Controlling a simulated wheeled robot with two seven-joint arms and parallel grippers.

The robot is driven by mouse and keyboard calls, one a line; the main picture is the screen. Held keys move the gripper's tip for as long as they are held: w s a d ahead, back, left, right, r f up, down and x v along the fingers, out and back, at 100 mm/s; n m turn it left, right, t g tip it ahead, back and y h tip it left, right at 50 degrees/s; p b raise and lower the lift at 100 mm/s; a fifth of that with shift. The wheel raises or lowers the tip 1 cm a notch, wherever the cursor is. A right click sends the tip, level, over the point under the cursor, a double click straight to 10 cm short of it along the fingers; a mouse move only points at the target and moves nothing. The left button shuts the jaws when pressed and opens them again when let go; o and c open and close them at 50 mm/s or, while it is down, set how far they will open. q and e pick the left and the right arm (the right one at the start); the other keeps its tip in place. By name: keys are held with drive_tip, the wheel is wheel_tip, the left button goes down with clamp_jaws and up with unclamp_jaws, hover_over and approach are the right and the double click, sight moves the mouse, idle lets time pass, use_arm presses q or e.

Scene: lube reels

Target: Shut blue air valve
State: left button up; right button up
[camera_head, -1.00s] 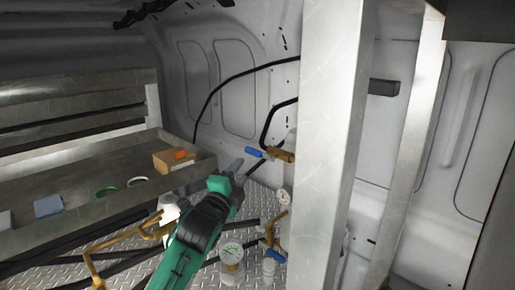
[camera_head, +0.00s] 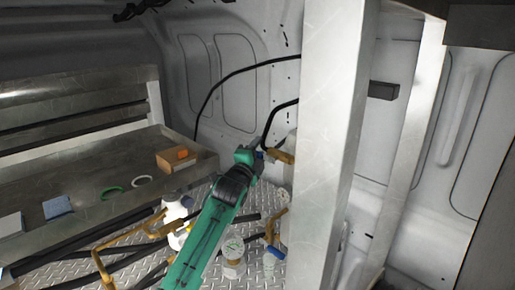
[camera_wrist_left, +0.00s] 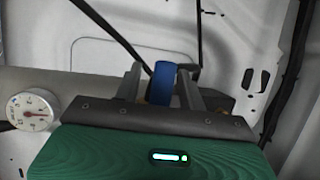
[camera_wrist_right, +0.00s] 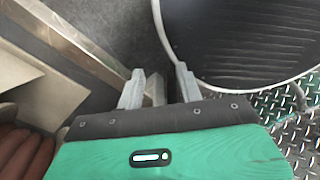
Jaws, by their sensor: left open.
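The blue valve handle (camera_wrist_left: 162,84) stands upright between the two fingers of my left gripper (camera_wrist_left: 160,74) in the left wrist view. The fingers are open, one on each side of it; I cannot tell whether either touches it. In the head view my left gripper (camera_head: 257,157) is at the brass valve body (camera_head: 281,156) beside the metal post, and mostly hides the blue handle. My right gripper (camera_wrist_right: 158,85) is open in the right wrist view, with no object clearly held.
A metal post (camera_head: 329,150) stands just right of the valve. Below are a second blue handle (camera_head: 274,253), a gauge (camera_head: 233,248) and brass pipes (camera_head: 120,240). A metal tray (camera_head: 100,230) with small parts lies left. A round dark container (camera_wrist_right: 235,45) is near my right gripper.

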use_arm(q)
clamp_jaws()
idle(0.4)
drive_tip(key=s+d+r+m+g+h+b, duration=0.2)
drive_tip(key=m+h+b, duration=0.3)
drive_tip(key=m, duration=0.7)
drive_tip(key=s+d+r+m+g+h+b, duration=0.3)
drive_tip(key=m+h+b, duration=0.3)
drive_tip(key=m, duration=0.7)
drive_tip(key=shift+r+m+g+b, duration=0.3)
drive_tip(key=shift+r+g+b, duration=0.2)
drive_tip(key=shift+r+b, duration=0.2)
drive_tip(key=shift+d, duration=0.15)
unclamp_jaws()
drive_tip(key=shift+s, duration=0.1)
